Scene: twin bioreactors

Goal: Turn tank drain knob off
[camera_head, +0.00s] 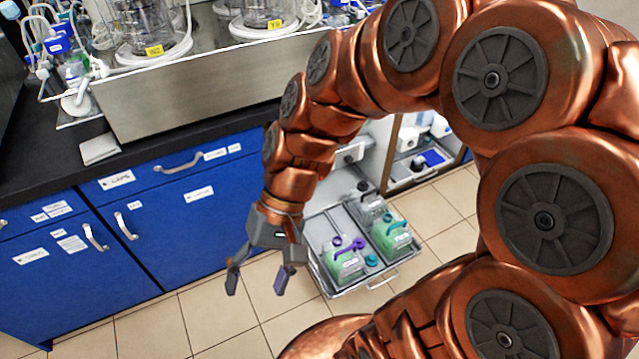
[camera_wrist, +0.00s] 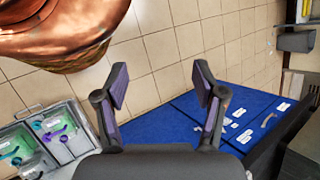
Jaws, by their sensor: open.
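My gripper (camera_head: 258,281) hangs from the copper arm in front of the blue cabinets, its two fingers apart and nothing between them. In the wrist view my gripper (camera_wrist: 161,90) is also open and empty, with tiled floor and blue cabinet fronts beyond it. No tank drain knob can be clearly made out in either view. A pulled-out tray (camera_head: 325,292) behind and right of my gripper holds green containers with a purple cap (camera_head: 350,246) and a teal cap (camera_head: 396,227). The tray also shows at the left of the wrist view (camera_wrist: 77,117). My gripper touches none of these.
Blue cabinets (camera_head: 170,240) with metal handles stand below a dark counter (camera_head: 35,160). On it is a steel base (camera_head: 190,90) carrying glass vessels (camera_head: 145,28) and tubing. An open compartment (camera_head: 405,165) is right of the tray. Tiled floor (camera_head: 215,315) is clear in front.

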